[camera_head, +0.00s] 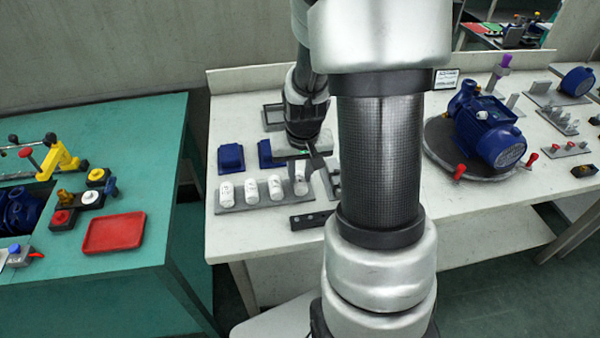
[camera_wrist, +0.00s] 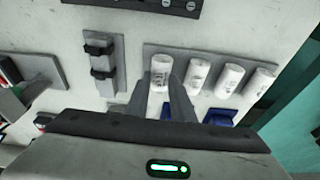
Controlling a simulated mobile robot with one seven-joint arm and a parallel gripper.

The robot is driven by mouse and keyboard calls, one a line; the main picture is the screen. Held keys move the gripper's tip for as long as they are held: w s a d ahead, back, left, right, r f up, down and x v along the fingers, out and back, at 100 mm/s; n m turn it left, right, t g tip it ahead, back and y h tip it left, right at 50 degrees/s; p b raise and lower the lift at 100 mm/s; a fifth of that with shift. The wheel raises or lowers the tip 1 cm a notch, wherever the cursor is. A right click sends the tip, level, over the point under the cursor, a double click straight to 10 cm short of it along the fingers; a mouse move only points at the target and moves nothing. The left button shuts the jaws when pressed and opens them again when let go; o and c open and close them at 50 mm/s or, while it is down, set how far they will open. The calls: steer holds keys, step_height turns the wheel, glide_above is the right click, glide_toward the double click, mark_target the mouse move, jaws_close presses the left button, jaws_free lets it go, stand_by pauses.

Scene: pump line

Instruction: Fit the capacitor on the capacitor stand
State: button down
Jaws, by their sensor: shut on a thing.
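My gripper (camera_head: 309,165) is shut on a white capacitor (camera_head: 300,184) at the right end of a grey rack (camera_head: 288,203). In the wrist view the capacitor (camera_wrist: 160,76) stands between the two fingers (camera_wrist: 160,88). Its top sits higher than the others in the head view; I cannot tell whether its bottom is clear of the rack. Several more white capacitors (camera_head: 251,189) stand upright in the rack. A grey plate with two black clips (camera_wrist: 103,66), perhaps the capacitor stand, lies beside the rack; my arm partly hides it in the head view.
Blue blocks (camera_head: 231,158) sit behind the rack. A dark bar with holes (camera_head: 312,219) lies near the table's front edge. A blue pump motor (camera_head: 489,129) rests on a round dark plate to the right. A green table (camera_head: 160,170) with a red tray (camera_head: 115,232) stands left, across a gap.

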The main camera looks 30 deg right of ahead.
steer(key=c, duration=1.5)
jaws_free()
steer(key=shift+f, duration=0.1)
steer(key=shift+o, duration=0.2)
steer(key=shift+p+v, duration=2.2)
steer(key=shift+v, duration=0.9)
steer(key=p+v, duration=0.2)
steer(key=v, duration=1.5)
steer(key=shift+p, duration=0.35)
steer(key=shift+s+a+r, duration=0.1)
steer(key=shift+r, duration=0.15)
